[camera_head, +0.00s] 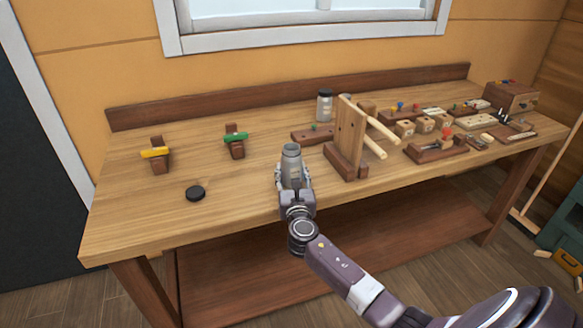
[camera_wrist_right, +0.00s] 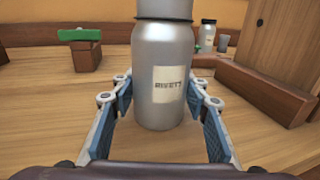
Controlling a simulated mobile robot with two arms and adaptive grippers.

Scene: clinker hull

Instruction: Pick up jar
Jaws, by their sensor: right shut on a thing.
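A grey metal jar (camera_head: 291,160) stands upright near the front edge of the wooden workbench, with no lid seen on it in the head view. In the right wrist view the jar (camera_wrist_right: 163,75) fills the middle and bears a pale label with partly legible lettering. My right gripper (camera_head: 292,180) is shut on the jar, with a blue-padded finger on each side of it (camera_wrist_right: 165,110). The jar's base looks to be at the bench top; I cannot tell whether it is lifted. My left gripper is in neither view.
A black round lid (camera_head: 195,193) lies left on the bench (camera_head: 235,207). Yellow-topped (camera_head: 156,154) and green-topped (camera_head: 236,140) wooden blocks stand behind it. A wooden stand with pegs (camera_head: 350,140) is close on the right. Another jar (camera_head: 325,107) stands behind; several tools crowd the right end.

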